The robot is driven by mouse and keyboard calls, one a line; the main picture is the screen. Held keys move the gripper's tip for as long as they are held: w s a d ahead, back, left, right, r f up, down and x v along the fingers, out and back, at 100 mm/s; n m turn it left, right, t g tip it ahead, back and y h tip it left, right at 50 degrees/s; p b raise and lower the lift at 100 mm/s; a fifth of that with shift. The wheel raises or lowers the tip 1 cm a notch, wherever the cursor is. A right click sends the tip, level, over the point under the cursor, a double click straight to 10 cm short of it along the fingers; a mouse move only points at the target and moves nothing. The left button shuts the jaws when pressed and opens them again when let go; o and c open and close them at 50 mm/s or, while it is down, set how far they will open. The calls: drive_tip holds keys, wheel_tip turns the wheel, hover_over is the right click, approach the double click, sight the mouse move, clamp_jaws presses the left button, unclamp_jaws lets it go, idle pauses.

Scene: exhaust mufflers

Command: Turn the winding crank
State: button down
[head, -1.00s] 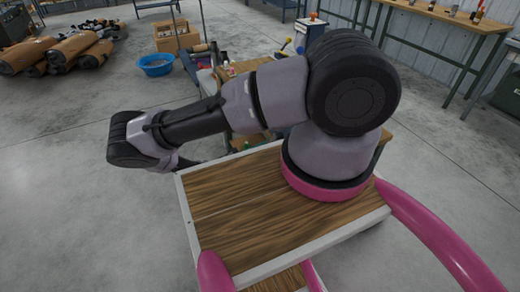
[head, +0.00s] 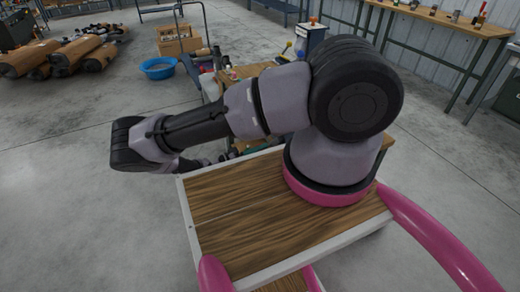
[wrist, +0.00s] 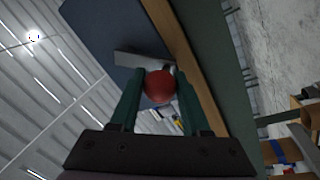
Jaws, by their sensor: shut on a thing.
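In the wrist view, a red ball-shaped knob (wrist: 160,87) sits between the two dark green fingers of my gripper (wrist: 156,92), which are shut on it. A flat grey metal bar (wrist: 140,59) lies just beyond the knob and looks like the crank's arm. Behind it is a dark blue-grey panel (wrist: 100,30) with a wooden edge (wrist: 185,50). In the head view my arm reaches to the left, and my gripper and the crank are hidden behind its links.
In the head view, a bench with bottles and tools (head: 240,72) stands behind my arm. A blue basin (head: 158,68), cardboard boxes (head: 178,40) and wrapped mufflers (head: 70,55) are farther back. A long workbench (head: 450,20) is at the right.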

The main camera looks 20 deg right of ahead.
drive_tip(key=shift+c, duration=1.8)
unclamp_jaws()
drive_tip(key=a+f, duration=0.2)
drive_tip(key=a, duration=0.8)
drive_tip(key=shift+w+a, duration=0.25)
drive_tip(key=shift+a, duration=0.05)
